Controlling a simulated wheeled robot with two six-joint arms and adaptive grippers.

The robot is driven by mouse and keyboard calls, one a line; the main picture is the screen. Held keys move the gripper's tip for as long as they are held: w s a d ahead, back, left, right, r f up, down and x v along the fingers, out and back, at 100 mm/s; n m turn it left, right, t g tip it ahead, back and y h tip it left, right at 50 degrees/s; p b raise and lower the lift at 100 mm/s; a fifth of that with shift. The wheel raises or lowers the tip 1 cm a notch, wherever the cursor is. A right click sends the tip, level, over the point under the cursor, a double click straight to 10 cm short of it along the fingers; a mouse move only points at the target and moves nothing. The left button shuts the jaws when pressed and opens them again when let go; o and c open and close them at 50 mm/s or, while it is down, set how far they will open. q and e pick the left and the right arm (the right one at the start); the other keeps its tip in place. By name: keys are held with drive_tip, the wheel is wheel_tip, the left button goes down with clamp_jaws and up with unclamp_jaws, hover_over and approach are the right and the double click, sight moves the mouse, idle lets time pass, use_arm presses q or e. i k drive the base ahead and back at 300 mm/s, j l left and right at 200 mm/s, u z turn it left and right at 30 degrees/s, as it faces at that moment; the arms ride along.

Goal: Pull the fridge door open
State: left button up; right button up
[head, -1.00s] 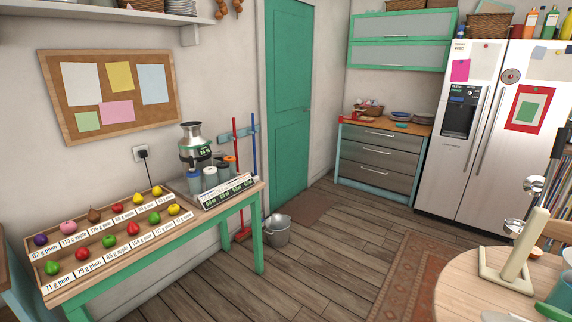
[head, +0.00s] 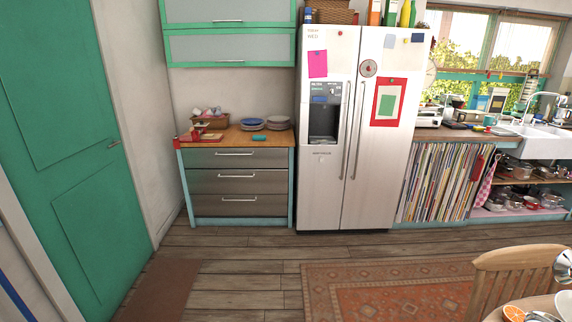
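The fridge (head: 326,190) is a tall white-silver side-by-side unit, standing against the back wall right of centre in the head view. Its left door (head: 322,165) carries a dark dispenser and a pink note. Its right door (head: 372,165) carries a red-framed paper and a round magnet. Two long vertical handles, the left one (head: 345,130) and the right one (head: 358,130), run side by side near the middle seam. Both doors look closed. Neither of my grippers is in view.
A wooden chair (head: 520,275) and table edge are at the lower right. A patterned rug (head: 385,288) lies before the fridge. Floor there is open.

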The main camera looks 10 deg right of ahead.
sight(387, 98)
drive_tip(key=i+l+z, duration=0.1)
drive_tip(key=i+z, duration=0.25)
drive_tip(key=i, duration=0.65)
drive_tip(key=i+j+z, duration=0.3)
drive_tip(key=i, duration=0.65)
drive_tip(key=l, duration=0.1)
